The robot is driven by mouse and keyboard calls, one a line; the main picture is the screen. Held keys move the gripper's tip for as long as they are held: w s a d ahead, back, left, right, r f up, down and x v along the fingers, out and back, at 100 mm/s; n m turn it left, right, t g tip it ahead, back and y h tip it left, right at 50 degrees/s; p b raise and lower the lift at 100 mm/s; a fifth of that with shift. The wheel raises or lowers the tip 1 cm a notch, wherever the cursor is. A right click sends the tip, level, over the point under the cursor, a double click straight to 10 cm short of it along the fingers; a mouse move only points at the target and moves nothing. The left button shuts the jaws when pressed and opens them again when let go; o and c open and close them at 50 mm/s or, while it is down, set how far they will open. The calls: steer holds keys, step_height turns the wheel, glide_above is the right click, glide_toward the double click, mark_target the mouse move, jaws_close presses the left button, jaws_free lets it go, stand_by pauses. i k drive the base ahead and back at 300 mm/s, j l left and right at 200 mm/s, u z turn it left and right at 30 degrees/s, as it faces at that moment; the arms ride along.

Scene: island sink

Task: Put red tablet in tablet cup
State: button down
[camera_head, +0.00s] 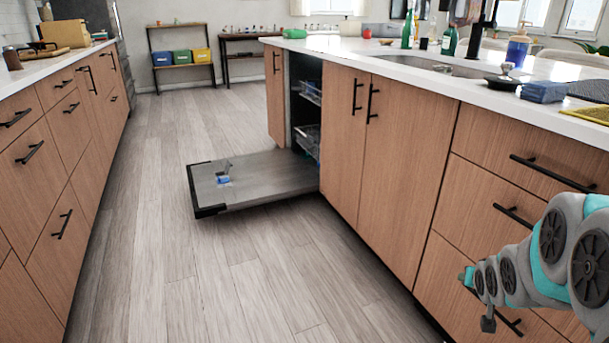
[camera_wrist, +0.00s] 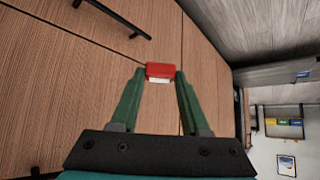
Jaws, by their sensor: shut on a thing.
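The red tablet (camera_wrist: 159,70), red with a white underside, is held between the fingertips of my gripper (camera_wrist: 160,75) in the wrist view. My gripper is shut on it, in front of the wooden drawer fronts. In the head view my arm is at the lower right, and the tablet cannot be made out there. The tablet cup (camera_head: 223,180) is a small blue compartment on the inner face of the lowered dishwasher door (camera_head: 270,174), with a small flap standing up beside it. A small blue spot on the door also shows in the wrist view (camera_wrist: 303,74). My gripper is well apart from the cup.
The open dishwasher (camera_head: 307,105) shows its racks inside the island. The island counter (camera_head: 440,78) holds bottles, a sink and sponges along the right. Drawers (camera_head: 40,150) line the left side. The wooden floor (camera_head: 150,240) between is clear.

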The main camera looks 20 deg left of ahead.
mark_target(222, 178)
steer(key=j+u, duration=0.1)
steer(key=u, duration=0.35)
steer(key=i+u, duration=0.15)
steer(key=u, duration=0.3)
steer(key=i+u, duration=0.1)
steer(key=u, duration=0.35)
steer(key=i+u, duration=0.1)
steer(key=u, duration=0.35)
steer(key=i+l+u, duration=0.25)
steer(key=i+u, duration=0.2)
steer(key=i+l+u, duration=0.9)
steer(key=l, duration=0.2)
steer(key=i+l, duration=0.2)
steer(key=l, duration=0.2)
steer(key=i+l, duration=0.2)
steer(key=l, duration=0.15)
steer(key=i+l, duration=0.2)
steer(key=l, duration=0.2)
steer(key=i+l, duration=0.2)
steer(key=l, duration=0.15)
steer(key=i+l+u, duration=0.1)
steer(key=l, duration=0.3)
steer(key=i+l, duration=0.25)
steer(key=l, duration=0.85)
